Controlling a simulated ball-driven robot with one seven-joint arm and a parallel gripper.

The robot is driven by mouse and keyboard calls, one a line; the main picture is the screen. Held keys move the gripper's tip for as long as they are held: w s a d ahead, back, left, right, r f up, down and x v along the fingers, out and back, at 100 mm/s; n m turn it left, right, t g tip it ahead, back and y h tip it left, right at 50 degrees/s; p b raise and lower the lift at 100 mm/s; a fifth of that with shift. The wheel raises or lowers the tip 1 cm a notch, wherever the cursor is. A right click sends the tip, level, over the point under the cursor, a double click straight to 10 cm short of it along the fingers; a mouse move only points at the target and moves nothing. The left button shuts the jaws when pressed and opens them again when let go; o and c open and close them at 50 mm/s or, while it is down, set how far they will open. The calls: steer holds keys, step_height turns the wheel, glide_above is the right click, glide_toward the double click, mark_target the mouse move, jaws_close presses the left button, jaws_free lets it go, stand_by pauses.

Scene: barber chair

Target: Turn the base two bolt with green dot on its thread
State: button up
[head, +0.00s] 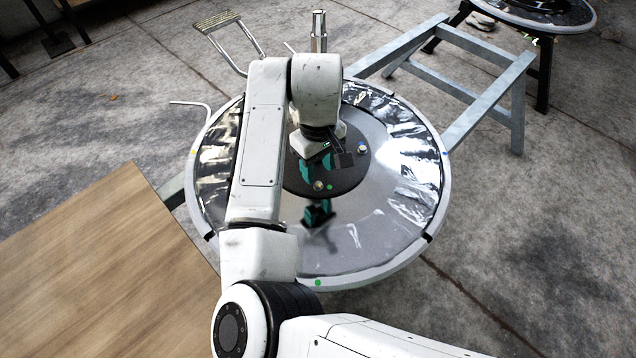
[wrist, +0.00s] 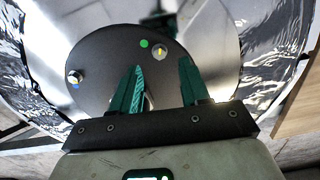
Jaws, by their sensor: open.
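A round base (head: 290,255) wrapped in shiny film carries a black disc (head: 345,182) at its centre. A small bolt (head: 319,185) stands on the disc near its front edge, beside a green dot (head: 330,187). The wrist view shows this bolt (wrist: 160,52) with the green dot (wrist: 144,43) to its left. My gripper (wrist: 162,64) has two teal fingers, spread and empty, over the disc. The bolt appears just beyond the fingertips, between them in the picture; contact does not show. In the head view my gripper (head: 318,168) is partly hidden by my wrist.
A second bolt (head: 361,148) with a blue dot stands on the disc's right side; it is at left in the wrist view (wrist: 75,76). A wooden board (head: 105,255) lies left. A metal frame (head: 470,85) and another round base (head: 545,12) stand behind right.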

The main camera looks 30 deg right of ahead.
mark_target(318, 184)
steer(key=shift+f+b, duration=0.9)
steer(key=shift+f, duration=1.5)
jaws_close()
